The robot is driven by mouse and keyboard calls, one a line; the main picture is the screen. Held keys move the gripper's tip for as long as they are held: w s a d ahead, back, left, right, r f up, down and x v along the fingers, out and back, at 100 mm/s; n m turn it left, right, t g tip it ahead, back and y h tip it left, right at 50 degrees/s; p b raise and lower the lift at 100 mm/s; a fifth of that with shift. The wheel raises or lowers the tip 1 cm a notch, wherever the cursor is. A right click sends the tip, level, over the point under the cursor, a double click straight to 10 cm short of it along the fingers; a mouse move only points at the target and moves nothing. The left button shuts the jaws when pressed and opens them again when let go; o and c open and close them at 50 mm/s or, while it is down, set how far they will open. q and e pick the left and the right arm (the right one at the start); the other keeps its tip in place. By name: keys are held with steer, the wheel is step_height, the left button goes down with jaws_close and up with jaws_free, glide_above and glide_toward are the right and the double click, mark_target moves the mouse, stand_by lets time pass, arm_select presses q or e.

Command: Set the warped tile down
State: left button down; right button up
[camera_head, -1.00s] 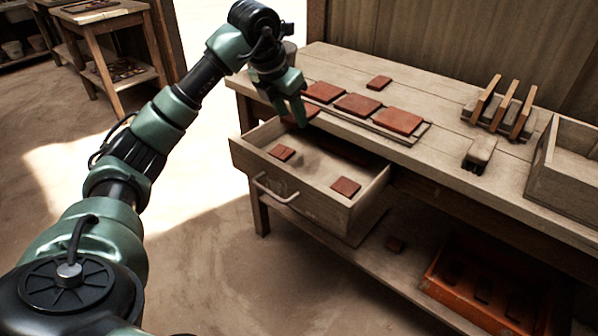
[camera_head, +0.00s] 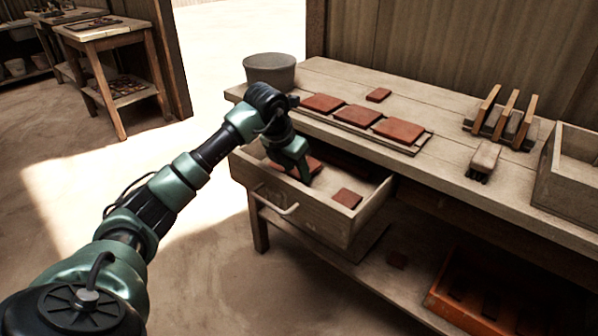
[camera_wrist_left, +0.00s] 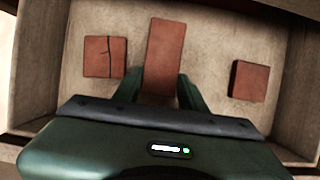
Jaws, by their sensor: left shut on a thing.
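My left gripper (camera_head: 300,175) is over the open drawer (camera_head: 300,205), shut on the warped tile (camera_head: 312,163). In the left wrist view the tile (camera_wrist_left: 165,52) is a long reddish-brown slab between the two fingers (camera_wrist_left: 161,90). It is inside the drawer's outline; I cannot tell whether it touches the drawer floor. A square tile with a dark crack (camera_wrist_left: 104,57) lies to its left, and a plain square tile (camera_wrist_left: 251,81) lies to its right. In the head view the plain tile (camera_head: 347,198) shows near the drawer's right side; my gripper hides the cracked one.
On the bench, several tiles lie on a board (camera_head: 415,148), with a small tile (camera_head: 379,95) behind. A grey bucket (camera_head: 270,70), a wooden rack (camera_head: 500,120), a brush (camera_head: 485,158) and a wooden box (camera_head: 575,170) stand there too. An orange crate (camera_head: 440,297) is on the lower shelf.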

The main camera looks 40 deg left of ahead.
arm_select(q)
steer(key=shift+w+d+f, duration=0.1)
steer(key=shift+w+f, duration=0.5)
steer(key=shift+w, duration=0.05)
arm_select(e)
steer(key=shift+r, duration=0.55)
arm_select(q)
steer(key=shift+f, duration=0.15)
arm_select(e)
steer(key=shift+r, duration=0.1)
arm_select(q)
steer(key=c, duration=0.8)
jaws_free()
steer(key=shift+s+r, duration=0.1)
steer(key=shift+r, duration=0.25)
steer(key=p+v, duration=0.1)
steer(key=v, duration=1)
steer(key=shift+s+r, duration=0.1)
steer(key=shift+r, duration=0.2)
arm_select(e)
step_height(320, 180, down, 6)
steer(key=shift+s, duration=0.4)
